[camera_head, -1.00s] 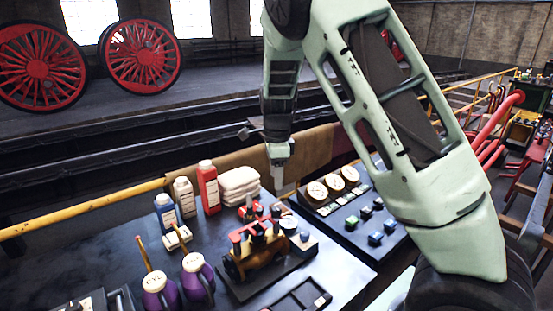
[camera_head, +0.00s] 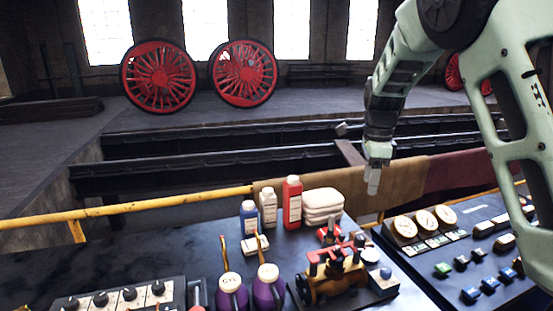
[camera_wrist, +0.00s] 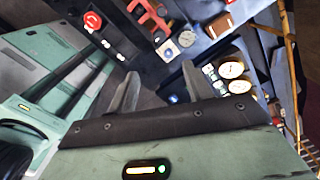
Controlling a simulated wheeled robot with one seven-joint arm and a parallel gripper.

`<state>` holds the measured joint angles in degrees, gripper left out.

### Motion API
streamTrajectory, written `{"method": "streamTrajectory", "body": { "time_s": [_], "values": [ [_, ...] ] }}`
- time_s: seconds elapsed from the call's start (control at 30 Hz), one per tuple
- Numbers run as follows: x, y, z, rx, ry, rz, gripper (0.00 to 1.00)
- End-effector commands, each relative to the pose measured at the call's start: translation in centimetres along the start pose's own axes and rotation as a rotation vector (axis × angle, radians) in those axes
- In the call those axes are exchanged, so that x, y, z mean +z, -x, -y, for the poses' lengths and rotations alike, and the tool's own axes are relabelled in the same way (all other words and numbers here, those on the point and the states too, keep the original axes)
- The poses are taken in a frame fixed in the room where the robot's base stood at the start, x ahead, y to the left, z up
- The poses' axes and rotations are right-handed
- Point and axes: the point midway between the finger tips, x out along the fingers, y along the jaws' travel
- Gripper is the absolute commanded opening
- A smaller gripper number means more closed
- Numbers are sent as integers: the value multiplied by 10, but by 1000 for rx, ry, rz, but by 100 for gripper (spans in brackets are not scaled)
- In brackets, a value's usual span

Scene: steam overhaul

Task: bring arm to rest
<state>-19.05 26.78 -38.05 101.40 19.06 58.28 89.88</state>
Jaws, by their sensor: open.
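My gripper (camera_head: 373,180) hangs from my pale green arm in the head view, fingers pointing down. It is above the far edge of the dark workbench, right of the folded white cloths (camera_head: 322,205) and left of the gauge panel (camera_head: 424,222). In the wrist view my gripper (camera_wrist: 140,92) shows two grey fingers spread apart with nothing between them. A brown and red model engine (camera_head: 335,275) stands on the bench below and to the left of my gripper, apart from it.
A red bottle (camera_head: 292,203), a white bottle (camera_head: 268,208) and a blue bottle (camera_head: 249,218) stand near the back edge. Purple jugs (camera_head: 268,287) are in front. A yellow rail (camera_head: 160,202) runs behind the bench. Large red wheels (camera_head: 158,76) stand far back.

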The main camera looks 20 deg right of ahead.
Motion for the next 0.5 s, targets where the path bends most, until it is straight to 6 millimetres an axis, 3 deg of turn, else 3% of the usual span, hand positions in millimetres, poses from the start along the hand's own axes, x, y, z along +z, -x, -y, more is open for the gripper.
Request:
{"method": "streamTrajectory", "body": {
  "time_s": [0.13,0.27,0.4,0.5],
  "values": [
    [8,-6,-9,8,56,12,51],
    [46,-26,-52,34,357,64,51],
    [98,-50,-135,43,887,132,51],
    [122,-63,-203,27,1308,161,51]
  ]
}}
